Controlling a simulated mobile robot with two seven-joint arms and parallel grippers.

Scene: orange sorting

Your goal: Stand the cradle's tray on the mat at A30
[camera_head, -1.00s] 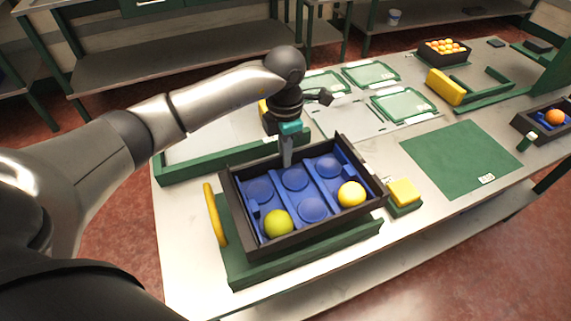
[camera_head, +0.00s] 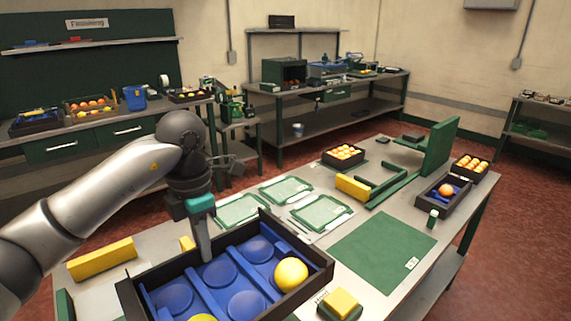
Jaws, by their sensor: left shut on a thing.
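The tray (camera_head: 314,282) is dark-walled with a blue insert of round hollows. It is at the bottom of the view, its near part cut off. A yellow ball (camera_head: 291,274) sits in it at the right, and a yellow-green ball (camera_head: 203,318) just shows at the bottom edge. My left gripper (camera_head: 204,245) is shut on the tray's far wall, and the tray appears raised. The cradle is hidden or out of view. A flat green mat (camera_head: 380,248) lies bare on the table, right of the tray; its small label is unreadable. My right gripper is not in view.
A yellow block on a green base (camera_head: 341,302) stands close to the tray's right corner. Green-framed panels (camera_head: 322,212) lie beyond the tray. A yellow-ended green frame (camera_head: 353,187), a small green-and-white item (camera_head: 432,217) and a dark tray with an orange (camera_head: 436,203) stand around the mat.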

